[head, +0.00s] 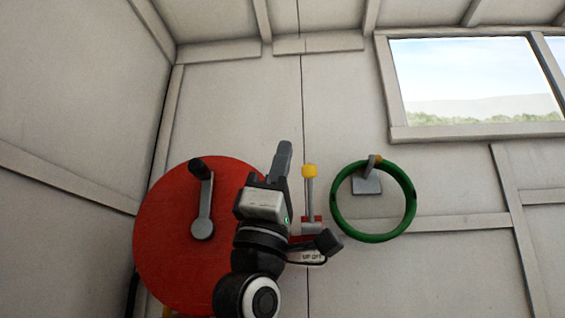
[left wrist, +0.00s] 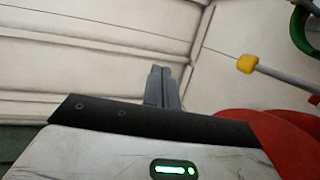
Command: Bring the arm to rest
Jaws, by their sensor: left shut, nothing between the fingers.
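My left gripper (head: 283,160) points up in front of the right part of a large red disc in the head view. Its fingers are together and hold nothing. In the left wrist view the closed fingers (left wrist: 161,86) stand against the bare pale wall, apart from other things. The arm below the gripper hides part of the disc. My right gripper is not in view.
The red disc (head: 165,245) carries a grey crank with a black knob (head: 199,166). A green ring (head: 337,215) hangs further right. The upper wall is clear beside a window (head: 470,75).

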